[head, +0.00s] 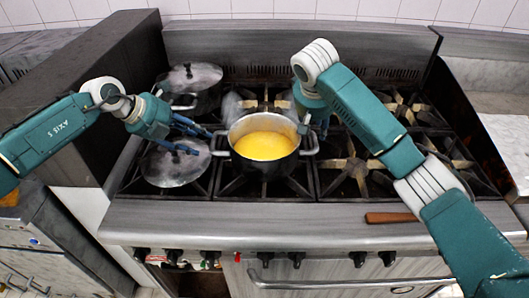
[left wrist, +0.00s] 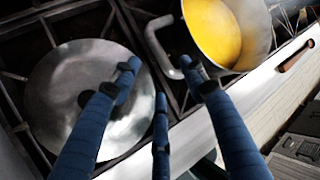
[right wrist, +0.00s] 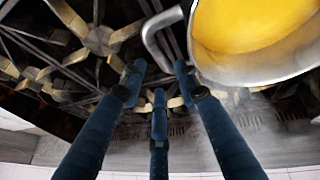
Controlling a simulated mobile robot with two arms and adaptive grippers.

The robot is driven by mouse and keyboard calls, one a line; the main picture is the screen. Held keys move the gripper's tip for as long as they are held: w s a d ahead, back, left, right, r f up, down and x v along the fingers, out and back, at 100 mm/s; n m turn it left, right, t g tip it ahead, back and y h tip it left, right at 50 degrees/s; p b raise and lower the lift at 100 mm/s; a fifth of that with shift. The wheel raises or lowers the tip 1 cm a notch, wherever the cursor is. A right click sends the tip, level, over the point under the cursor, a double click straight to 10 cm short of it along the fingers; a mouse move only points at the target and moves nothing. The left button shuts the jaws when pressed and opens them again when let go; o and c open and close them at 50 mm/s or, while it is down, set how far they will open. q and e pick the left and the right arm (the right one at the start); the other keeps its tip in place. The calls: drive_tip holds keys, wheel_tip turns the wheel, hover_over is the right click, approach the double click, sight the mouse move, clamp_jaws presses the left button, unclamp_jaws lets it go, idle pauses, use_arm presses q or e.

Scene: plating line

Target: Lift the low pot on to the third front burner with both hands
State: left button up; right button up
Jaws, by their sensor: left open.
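The low pot (head: 264,171) holds yellow contents and sits on the second front burner. Its left handle (left wrist: 153,40) and right handle (right wrist: 152,40) show in the wrist views. The third front burner (head: 350,170) is bare, just right of the pot. My left gripper (head: 193,140) is open beside the left handle; one fingertip overlaps the handle's end in the left wrist view (left wrist: 160,78). My right gripper (head: 314,127) is open at the right handle; in the right wrist view (right wrist: 159,78) the handle lies just ahead of its spread fingers. Contact is unclear for both.
A flat round lid (head: 172,167) covers the front-left burner under my left gripper. A lidded pot (head: 193,86) stands behind it. The fourth front burner (head: 445,158) is clear. A brown wooden-looking handle (head: 390,217) lies on the stove's front edge.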

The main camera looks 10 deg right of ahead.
sight(212, 146)
use_arm(q)
drive_tip(key=x, duration=0.7)
drive_tip(key=shift+d+f, duration=0.1)
drive_tip(key=shift+d, duration=0.05)
use_arm(e)
drive_tip(key=x, duration=0.7)
drive_tip(key=shift+w+f, duration=0.1)
use_arm(q)
drive_tip(key=c, duration=0.8)
use_arm(e)
clamp_jaws()
use_arm(q)
clamp_jaws()
drive_tip(key=shift+w+r, duration=0.2)
drive_tip(key=shift+r, duration=0.15)
use_arm(e)
drive_tip(key=shift+w+d+r, duration=0.1)
drive_tip(key=shift+w+r, duration=0.05)
drive_tip(key=shift+r, duration=0.1)
